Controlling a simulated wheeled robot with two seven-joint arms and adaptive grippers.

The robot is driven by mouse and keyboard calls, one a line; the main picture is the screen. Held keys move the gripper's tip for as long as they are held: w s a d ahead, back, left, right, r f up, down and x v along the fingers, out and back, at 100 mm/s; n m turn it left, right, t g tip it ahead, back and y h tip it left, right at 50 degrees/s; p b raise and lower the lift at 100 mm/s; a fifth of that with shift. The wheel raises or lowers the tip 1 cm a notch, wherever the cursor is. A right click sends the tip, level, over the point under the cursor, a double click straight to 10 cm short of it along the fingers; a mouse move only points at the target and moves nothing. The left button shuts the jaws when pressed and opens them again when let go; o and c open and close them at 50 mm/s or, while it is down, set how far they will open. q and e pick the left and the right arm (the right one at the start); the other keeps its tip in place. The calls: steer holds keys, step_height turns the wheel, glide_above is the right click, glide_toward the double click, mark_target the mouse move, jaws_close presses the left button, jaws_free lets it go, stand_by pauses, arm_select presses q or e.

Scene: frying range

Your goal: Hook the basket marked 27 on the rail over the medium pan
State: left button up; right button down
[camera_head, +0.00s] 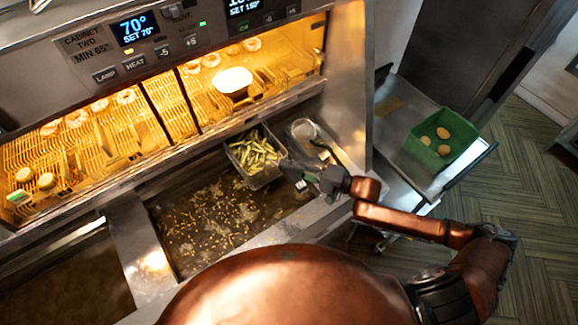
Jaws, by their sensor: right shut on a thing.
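A basket (257,161) filled with green, bean-like pieces is at the back right corner of the fryer pan (205,225). My right gripper (303,178) is at the basket's right side, shut on what looks like its handle; the fingers hide most of the grip. A small pale tag shows by the fingers, but no number is legible. The pan holds dark oil with many floating crumbs. Another pan (60,280) of brown oil lies to the left, past a metal divider. Whether the basket touches the rail cannot be told. My left gripper is not in view.
A clear, round-rimmed container (305,131) with a dark handle stands right of the basket. Behind is a lit warming cabinet (160,110) with wire racks, food and a bowl (233,82). A metal post (347,80) stands right; beyond it a green tub (440,145) sits on a shelf.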

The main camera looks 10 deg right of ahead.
steer(key=shift+f, duration=0.55)
stand_by(0.8)
steer(key=c, duration=1.7)
jaws_free()
steer(key=shift+c, duration=0.2)
steer(key=shift+f, duration=0.2)
steer(key=v, duration=1.2)
